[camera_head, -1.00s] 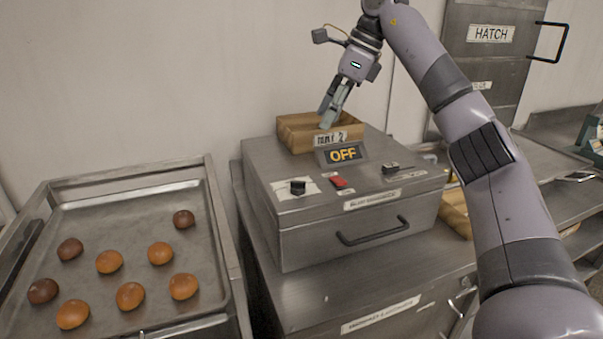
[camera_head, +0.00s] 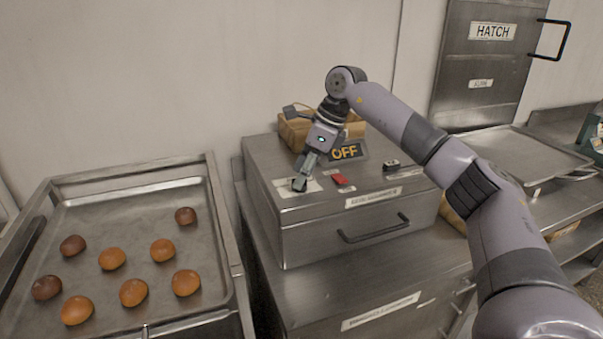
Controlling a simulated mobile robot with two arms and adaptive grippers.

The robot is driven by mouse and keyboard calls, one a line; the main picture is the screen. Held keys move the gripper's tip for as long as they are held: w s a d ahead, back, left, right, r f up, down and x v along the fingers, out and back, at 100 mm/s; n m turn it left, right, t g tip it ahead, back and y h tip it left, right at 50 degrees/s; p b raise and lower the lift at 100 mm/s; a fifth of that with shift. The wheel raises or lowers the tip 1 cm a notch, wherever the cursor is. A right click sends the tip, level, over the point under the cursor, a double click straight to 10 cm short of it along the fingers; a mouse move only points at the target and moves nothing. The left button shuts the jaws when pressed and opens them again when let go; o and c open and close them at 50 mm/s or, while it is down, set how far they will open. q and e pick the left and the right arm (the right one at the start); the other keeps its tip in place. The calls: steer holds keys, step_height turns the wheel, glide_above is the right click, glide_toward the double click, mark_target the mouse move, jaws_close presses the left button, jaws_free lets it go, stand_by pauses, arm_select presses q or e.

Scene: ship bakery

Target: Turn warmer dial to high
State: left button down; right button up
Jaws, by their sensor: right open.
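The warmer (camera_head: 290,228) is a grey metal box with a black drawer handle (camera_head: 374,229) on its front. Its display (camera_head: 346,152) reads OFF. A red switch (camera_head: 340,179) and a small black-and-silver control (camera_head: 391,165) are on its top. My right gripper (camera_head: 300,183) is open and points down over the pale plate (camera_head: 284,188) at the top's left front. The black dial on that plate is hidden behind the fingers. I cannot tell whether the fingers touch it. My left gripper is not in view.
A tray (camera_head: 205,250) with several brown buns (camera_head: 163,250) stands to the left. A wooden box (camera_head: 294,130) sits at the back of the warmer, partly behind my right gripper. A bare metal tray (camera_head: 522,155) lies at the right, below a hatch (camera_head: 485,65).

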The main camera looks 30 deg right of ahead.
steer(key=shift+w+a+f, duration=0.15)
steer(key=shift+f, duration=0.35)
jaws_close()
stand_by(0.3)
